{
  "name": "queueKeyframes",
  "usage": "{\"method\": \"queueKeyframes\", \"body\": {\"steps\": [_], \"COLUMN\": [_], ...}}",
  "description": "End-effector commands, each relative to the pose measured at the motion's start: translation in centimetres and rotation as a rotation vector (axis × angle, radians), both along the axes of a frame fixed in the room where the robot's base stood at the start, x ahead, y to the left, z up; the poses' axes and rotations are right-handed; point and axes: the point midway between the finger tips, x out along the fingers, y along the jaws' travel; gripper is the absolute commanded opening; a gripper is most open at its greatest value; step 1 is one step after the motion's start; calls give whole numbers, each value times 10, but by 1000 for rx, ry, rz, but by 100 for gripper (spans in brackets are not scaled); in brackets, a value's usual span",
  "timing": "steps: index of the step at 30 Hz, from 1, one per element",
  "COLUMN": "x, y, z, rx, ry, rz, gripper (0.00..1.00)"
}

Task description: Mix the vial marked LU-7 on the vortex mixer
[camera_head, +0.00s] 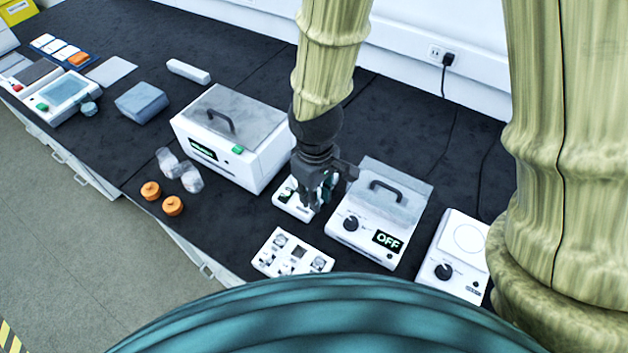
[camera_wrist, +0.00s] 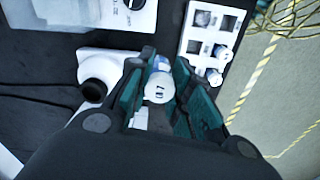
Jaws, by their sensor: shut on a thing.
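My gripper (camera_head: 322,194) hangs over the black bench in the head view, beside the lidded unit. In the wrist view my gripper (camera_wrist: 160,78) is shut on a white-capped vial (camera_wrist: 157,88). The cap carries small dark marks that I cannot read as LU-7. A small white unit (camera_head: 291,203), probably the vortex mixer, stands just behind and left of my gripper, partly hidden by it. In the wrist view this mixer (camera_wrist: 115,63) has a black round cup and lies left of the held vial, apart from it. Its display is too small to read.
A white rack (camera_head: 263,263) stands in front of my gripper; vials (camera_wrist: 215,75) sit at it. Right is a lidded unit (camera_head: 345,232) reading OFF, then a white plate unit (camera_head: 455,260) with a knob. A large lidded box (camera_head: 255,160) stands left. Orange caps (camera_head: 172,206) lie front left.

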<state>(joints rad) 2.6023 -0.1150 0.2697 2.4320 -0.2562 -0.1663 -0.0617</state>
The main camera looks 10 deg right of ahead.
Motion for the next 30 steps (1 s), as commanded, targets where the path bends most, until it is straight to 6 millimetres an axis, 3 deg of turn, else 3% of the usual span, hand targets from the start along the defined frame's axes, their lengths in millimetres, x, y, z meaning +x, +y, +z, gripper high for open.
{"method": "queueKeyframes", "body": {"steps": [6, 30], "x": [-8, -9], "y": [1, 1], "z": [7, 50], "rx": [1, 0], "ry": [-1, 0], "rz": [0, 0], "gripper": [1, 1]}}
